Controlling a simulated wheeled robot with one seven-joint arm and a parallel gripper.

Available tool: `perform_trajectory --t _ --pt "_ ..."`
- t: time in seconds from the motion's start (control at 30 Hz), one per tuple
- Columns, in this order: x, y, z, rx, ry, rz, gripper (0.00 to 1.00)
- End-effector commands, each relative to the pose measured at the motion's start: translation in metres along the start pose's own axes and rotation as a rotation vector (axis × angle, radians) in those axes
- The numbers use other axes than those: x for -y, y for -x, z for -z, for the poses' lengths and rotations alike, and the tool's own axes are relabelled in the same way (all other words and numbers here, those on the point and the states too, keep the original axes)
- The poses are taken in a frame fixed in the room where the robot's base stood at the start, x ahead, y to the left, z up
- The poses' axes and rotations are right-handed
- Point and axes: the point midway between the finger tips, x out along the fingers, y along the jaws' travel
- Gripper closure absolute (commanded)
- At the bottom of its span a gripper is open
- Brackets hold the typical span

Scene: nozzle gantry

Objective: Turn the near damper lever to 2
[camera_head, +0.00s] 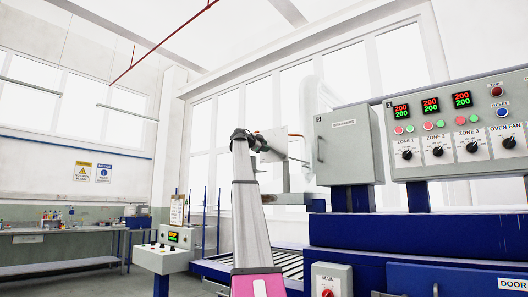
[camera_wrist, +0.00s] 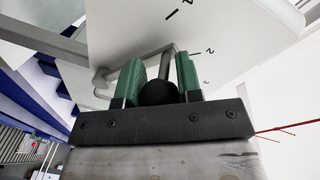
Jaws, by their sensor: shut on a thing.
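The near damper lever shows in the wrist view as a grey rod (camera_wrist: 166,62) ending in a round black knob (camera_wrist: 158,93). My gripper (camera_wrist: 159,70) is shut on the knob, with one green finger on each side. Behind it is a pale dial plate (camera_wrist: 135,25) with black tick marks. A tick with the number 2 (camera_wrist: 203,51) lies just right of the rod's upper end. Another tick shows higher up; its number is cut off. In the head view my dark wrist is beside a pale plate (camera_head: 273,147); the knob is hidden there.
A grey cabinet (camera_head: 346,145) stands right of my arm in the head view. A control panel (camera_head: 460,125) with dials and displays is farther right. Blue machine housing (camera_head: 360,235) and a roller conveyor (camera_head: 287,263) lie below. A grey bracket bar (camera_wrist: 45,40) passes left of the gripper.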

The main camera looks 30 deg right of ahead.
Motion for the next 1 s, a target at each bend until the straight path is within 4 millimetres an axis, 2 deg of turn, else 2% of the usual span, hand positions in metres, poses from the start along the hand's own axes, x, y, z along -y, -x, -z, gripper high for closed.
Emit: perform_trajectory --t 0.4,0.9,0.93,1.0 --pt "0.005 -0.001 0.018 0.023 -0.163 -0.009 1.00" --pt "0.005 0.000 0.019 0.025 -0.178 -0.011 1.00" --pt "0.005 0.000 0.019 0.025 -0.178 -0.011 0.57" --pt "0.005 0.000 0.019 0.025 -0.178 -0.011 0.42"
